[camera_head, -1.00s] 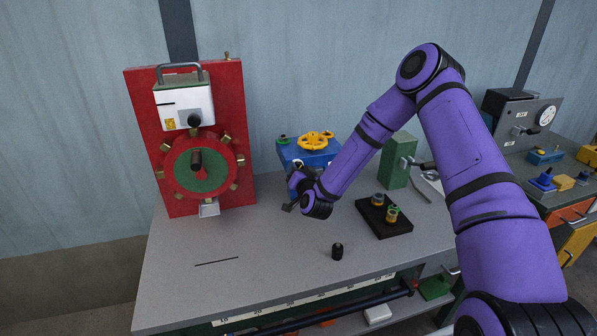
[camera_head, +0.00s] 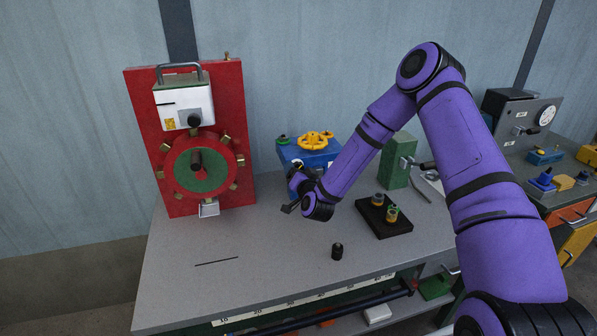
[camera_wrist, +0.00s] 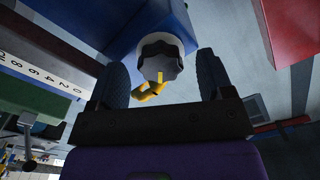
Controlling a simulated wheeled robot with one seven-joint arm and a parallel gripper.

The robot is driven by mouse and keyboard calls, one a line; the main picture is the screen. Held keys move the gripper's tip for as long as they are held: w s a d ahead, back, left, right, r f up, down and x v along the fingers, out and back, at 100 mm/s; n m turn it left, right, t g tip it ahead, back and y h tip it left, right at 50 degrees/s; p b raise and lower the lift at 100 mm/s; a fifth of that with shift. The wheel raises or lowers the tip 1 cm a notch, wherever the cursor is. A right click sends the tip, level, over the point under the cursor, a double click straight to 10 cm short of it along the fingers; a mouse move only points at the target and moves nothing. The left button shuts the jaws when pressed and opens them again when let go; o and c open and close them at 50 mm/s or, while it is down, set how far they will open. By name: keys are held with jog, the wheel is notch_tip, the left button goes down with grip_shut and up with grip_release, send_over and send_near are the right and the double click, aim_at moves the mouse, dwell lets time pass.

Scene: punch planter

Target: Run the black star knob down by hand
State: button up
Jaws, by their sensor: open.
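The black star knob (camera_wrist: 160,62) shows in the wrist view as a dark grey lobed disc with a yellow mark on its face and a pale ring behind it. It is at the side of a blue box (camera_wrist: 152,27). My gripper (camera_wrist: 162,66) is open, with one dark finger on each side of the knob in the picture. A gap shows between the knob and each finger, and I cannot tell how deep the knob sits between them. In the head view my gripper (camera_head: 291,193) is at the front left of the blue box (camera_head: 318,158), and the knob is not clearly visible.
A yellow handwheel (camera_head: 315,140) tops the blue box. A red panel (camera_head: 240,130) stands at left. The front left of the bench (camera_head: 185,290) is mostly clear.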

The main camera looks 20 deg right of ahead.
jog(key=s, duration=1)
